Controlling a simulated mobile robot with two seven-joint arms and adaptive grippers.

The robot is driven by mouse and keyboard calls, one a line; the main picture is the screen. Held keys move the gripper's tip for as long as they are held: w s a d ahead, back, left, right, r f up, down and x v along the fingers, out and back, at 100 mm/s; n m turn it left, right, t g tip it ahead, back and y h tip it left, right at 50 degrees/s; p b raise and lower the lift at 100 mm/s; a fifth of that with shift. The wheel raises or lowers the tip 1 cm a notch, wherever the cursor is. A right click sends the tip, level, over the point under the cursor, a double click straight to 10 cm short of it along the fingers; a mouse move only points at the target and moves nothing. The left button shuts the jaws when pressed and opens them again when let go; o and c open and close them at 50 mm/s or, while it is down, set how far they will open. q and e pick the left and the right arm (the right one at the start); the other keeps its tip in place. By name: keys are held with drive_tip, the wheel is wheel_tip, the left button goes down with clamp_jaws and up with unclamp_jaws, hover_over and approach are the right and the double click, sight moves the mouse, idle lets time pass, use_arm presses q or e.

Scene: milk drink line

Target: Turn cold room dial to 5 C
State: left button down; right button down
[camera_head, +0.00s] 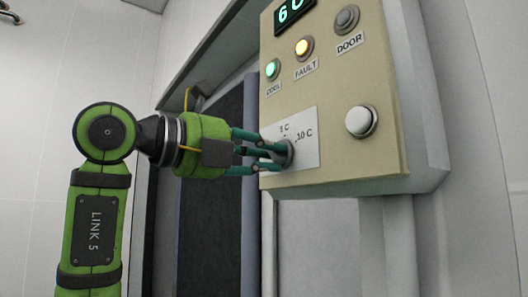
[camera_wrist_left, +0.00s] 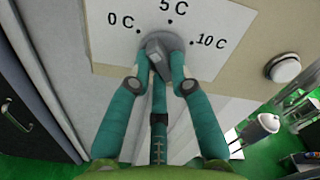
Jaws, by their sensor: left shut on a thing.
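The cold room dial is a round grey knob (camera_head: 289,151) on a white scale plate (camera_head: 309,122) low on the beige control panel (camera_head: 345,95). In the left wrist view the dial (camera_wrist_left: 165,43) sits below marks for 0 C, 5 C and 10 C. My left gripper (camera_head: 274,153) has its teal fingers closed around the dial's raised grip; it also shows in the left wrist view (camera_wrist_left: 159,82). The fingers hide part of the knob, and I cannot tell its exact pointer angle. The display (camera_head: 291,12) reads about 6 C, cut off at the top. My right gripper is out of view.
The panel carries a lit green COOL lamp (camera_head: 272,69), a lit amber FAULT lamp (camera_head: 304,47), a grey DOOR lamp (camera_head: 347,18) and a white push button (camera_head: 361,121) right of the dial. A dark door (camera_head: 212,190) stands left of the panel.

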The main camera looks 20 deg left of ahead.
use_arm(q)
drive_tip(key=shift+w+a+m+p, duration=0.1)
drive_tip(key=shift+m+p, duration=0.4)
drive_tip(key=shift+m, duration=1.45)
drive_tip(key=shift+w+a+m+p, duration=0.1)
drive_tip(key=shift+m+p, duration=0.35)
drive_tip(key=shift+m, duration=1.5)
drive_tip(key=shift+d, duration=0.1)
drive_tip(key=c, duration=1.1)
unclamp_jaws()
drive_tip(key=v, duration=1.2)
